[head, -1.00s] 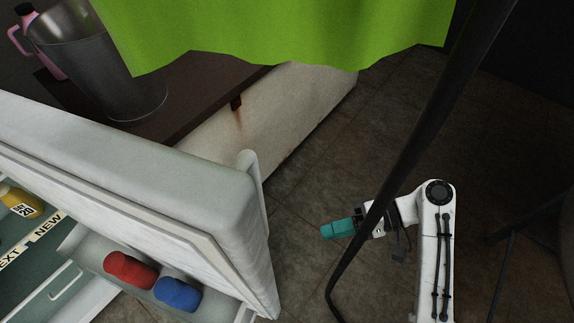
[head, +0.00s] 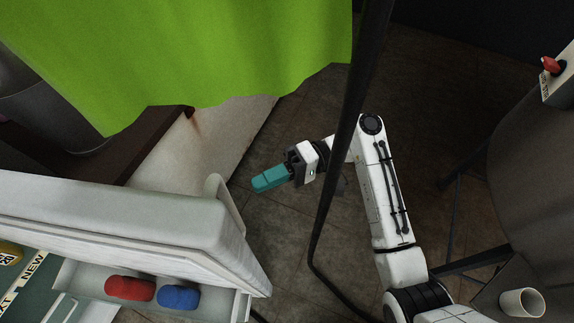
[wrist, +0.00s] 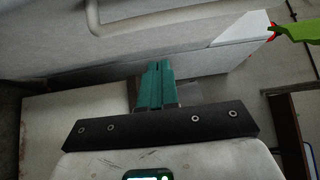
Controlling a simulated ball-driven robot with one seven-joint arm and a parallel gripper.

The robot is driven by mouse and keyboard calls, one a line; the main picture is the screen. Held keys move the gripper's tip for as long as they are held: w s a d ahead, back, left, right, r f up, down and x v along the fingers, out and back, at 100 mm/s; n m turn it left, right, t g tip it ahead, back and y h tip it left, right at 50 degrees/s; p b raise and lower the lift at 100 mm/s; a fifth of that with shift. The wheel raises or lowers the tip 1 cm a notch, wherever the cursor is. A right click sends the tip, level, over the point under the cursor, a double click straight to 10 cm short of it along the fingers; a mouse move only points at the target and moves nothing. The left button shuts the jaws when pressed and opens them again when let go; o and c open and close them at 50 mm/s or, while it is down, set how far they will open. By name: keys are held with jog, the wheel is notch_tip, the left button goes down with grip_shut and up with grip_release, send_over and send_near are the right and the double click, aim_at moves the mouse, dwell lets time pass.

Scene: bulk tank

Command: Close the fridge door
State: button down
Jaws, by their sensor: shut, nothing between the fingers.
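The white fridge door (head: 150,220) stands open at the lower left of the head view. Its inner shelf faces the bottom of the picture. It has a pale handle (head: 226,203) near its right end. My gripper (head: 256,186), with teal fingers, is shut and empty, just right of the handle with a small gap in the picture. In the wrist view the teal fingers (wrist: 157,66) are together in front of a long pale surface, which looks like the door, with a curved bar (wrist: 93,18) at the top left.
A red can-like item (head: 130,288) and a blue one (head: 178,297) lie in the door shelf. A green cloth (head: 180,50) hangs over a rusty white cabinet (head: 205,145). A dark pole (head: 338,150) crosses in front of my arm. A white cup (head: 522,302) stands at lower right.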

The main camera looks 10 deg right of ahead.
jog(key=shift+s+a+p, duration=0.65)
jog(key=shift+s+a, duration=1.15)
jog(key=shift+s, duration=0.05)
jog(key=shift+s, duration=0.1)
